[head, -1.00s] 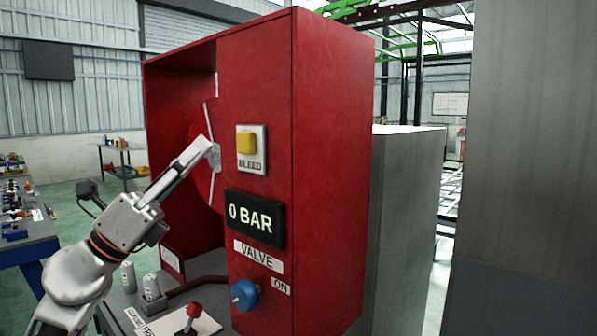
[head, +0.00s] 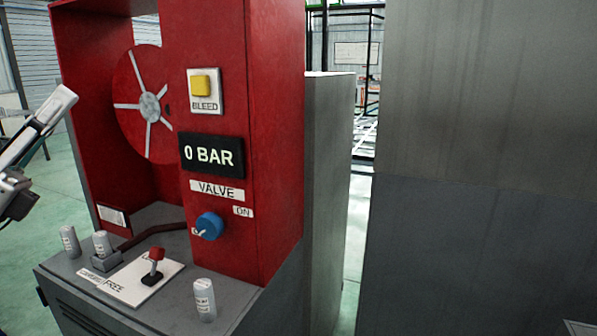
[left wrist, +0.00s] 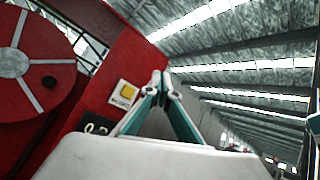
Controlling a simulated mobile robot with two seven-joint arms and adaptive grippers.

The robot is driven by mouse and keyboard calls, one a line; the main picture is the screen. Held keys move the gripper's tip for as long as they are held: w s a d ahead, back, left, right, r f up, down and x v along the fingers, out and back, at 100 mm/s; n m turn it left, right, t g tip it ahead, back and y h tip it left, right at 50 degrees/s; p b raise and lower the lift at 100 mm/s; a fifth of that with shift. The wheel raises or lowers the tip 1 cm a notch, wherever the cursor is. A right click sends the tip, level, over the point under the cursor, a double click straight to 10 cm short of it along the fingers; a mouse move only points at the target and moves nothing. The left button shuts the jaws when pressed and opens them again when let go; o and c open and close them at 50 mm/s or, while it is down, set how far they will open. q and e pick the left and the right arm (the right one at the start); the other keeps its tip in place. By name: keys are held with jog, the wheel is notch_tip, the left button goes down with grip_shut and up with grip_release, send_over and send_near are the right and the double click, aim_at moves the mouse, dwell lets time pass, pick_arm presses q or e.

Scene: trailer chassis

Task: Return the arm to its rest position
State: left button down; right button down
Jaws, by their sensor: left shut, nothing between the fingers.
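My left gripper (head: 66,97) is at the left edge of the head view, raised and apart from the red cabinet (head: 262,150). In the left wrist view its fingers (left wrist: 161,80) are together with nothing between them. The cabinet front carries a yellow BLEED button (head: 202,85), a display (head: 211,155) reading 0 BAR and a blue valve knob (head: 209,226). The button also shows beyond the fingertips in the left wrist view (left wrist: 128,92). My right gripper is not in view.
A red wheel with grey spokes (head: 150,106) sits in the cabinet recess. A grey bench (head: 240,300) below holds a red-topped lever (head: 154,262) and several small canisters, one at the front (head: 204,300). Grey panels (head: 480,120) fill the right. Green floor shows at the left.

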pick_arm(q)
jog(key=w+a+f+n+t+y, duration=0.1)
jog(key=a+f+n+t+y, duration=0.25)
jog(key=f+n+y, duration=0.55)
jog(key=w+a+f+n+t+y, duration=0.15)
jog(key=a+f+n+y, duration=0.4)
jog(key=n+y, duration=0.8)
notch_tip(320, 180, down, 22)
jog(key=s+a+f+n+g+y, duration=0.1)
jog(key=s+a+n+g+y, duration=0.15)
jog(key=n+g, duration=0.65)
jog(key=s+d+f+n+g+h, duration=0.15)
jog(key=s+d+f+g, duration=0.3)
jog(key=s+f, duration=0.5)
jog(key=s+d+f+g+h, duration=0.25)
jog(key=s+f+g, duration=0.3)
jog(key=f, duration=0.75)
jog(key=d+f+n+t+h, duration=0.2)
jog(key=d+f+t+h, duration=0.2)
jog(key=d+f, duration=1)
jog(key=d+h, duration=0.2)
jog(key=shift+w+d+n+h, duration=0.3)
jog(key=shift+w+d+n, duration=0.05)
jog(key=shift+w+n, duration=0.05)
